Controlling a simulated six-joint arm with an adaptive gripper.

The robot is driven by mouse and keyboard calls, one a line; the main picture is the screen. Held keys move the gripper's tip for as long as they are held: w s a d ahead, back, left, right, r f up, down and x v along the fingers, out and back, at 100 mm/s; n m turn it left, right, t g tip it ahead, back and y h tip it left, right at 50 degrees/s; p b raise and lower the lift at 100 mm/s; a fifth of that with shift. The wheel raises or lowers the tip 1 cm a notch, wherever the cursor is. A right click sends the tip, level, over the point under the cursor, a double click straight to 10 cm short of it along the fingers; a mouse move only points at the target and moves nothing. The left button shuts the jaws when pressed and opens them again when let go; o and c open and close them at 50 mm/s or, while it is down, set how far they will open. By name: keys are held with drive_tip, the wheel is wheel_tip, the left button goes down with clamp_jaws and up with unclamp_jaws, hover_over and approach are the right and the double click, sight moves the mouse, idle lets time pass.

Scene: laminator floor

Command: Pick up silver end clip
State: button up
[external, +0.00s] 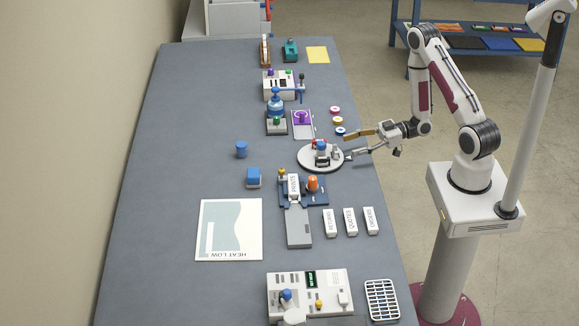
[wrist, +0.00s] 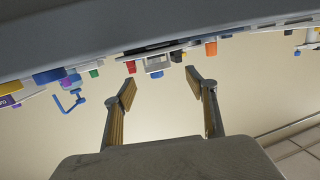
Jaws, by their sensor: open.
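On the round white turntable (external: 308,160) stands a small fixture with a blue knob (external: 321,146) and red and grey parts. A small silver-grey piece (external: 337,155) sits at its right side; it may be the silver end clip, but it is too small to be sure. My gripper (external: 352,144) is open and level at the turntable's right edge, with its tan-padded fingers pointing left. In the wrist view my gripper (wrist: 161,76) shows spread fingers with nothing held between them. No clip is clearly identifiable there.
White labelled blocks (external: 349,222) and a grey-blue fixture with an orange knob (external: 313,184) stand nearer the camera. Coloured rings (external: 338,120) lie just beyond my gripper. A blue cylinder (external: 241,149) stands to the left. The table's left side is mostly clear.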

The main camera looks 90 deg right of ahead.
sight(341, 154)
drive_tip(key=shift+x, duration=2.4)
drive_tip(key=shift+d+r, duration=0.1)
drive_tip(key=shift+d, duration=0.1)
drive_tip(key=c, duration=0.9)
